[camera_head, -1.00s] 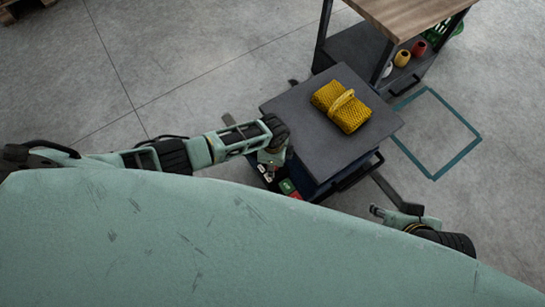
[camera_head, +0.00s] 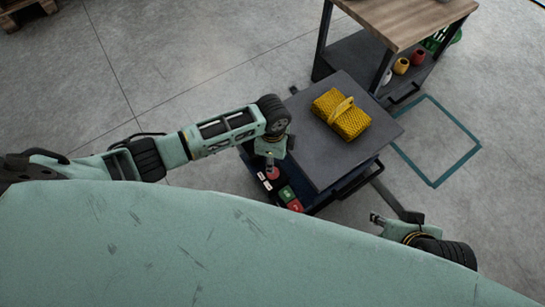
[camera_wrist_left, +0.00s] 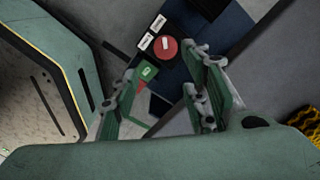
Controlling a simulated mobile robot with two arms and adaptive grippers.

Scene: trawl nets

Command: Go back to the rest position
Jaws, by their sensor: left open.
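My left gripper (camera_head: 269,166) hangs pointing down beside the left edge of a dark cart, above its button panel. In the left wrist view its two green fingers (camera_wrist_left: 160,100) are spread apart with nothing between them. My right gripper (camera_head: 377,218) is low on the right, near the cart's front right corner; its fingers are too small to tell open from shut. A folded yellow net bundle (camera_head: 341,114) lies on the cart's grey top (camera_head: 310,155), clear of both grippers. A bit of yellow netting also shows at the right edge of the left wrist view (camera_wrist_left: 304,122).
The cart's panel has a red button (camera_wrist_left: 165,48) and a green button (camera_wrist_left: 147,70). A wood-topped workbench (camera_head: 405,18) with red and yellow spools (camera_head: 401,66) underneath stands behind. A teal floor outline (camera_head: 437,184) is at right. The floor at left is open.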

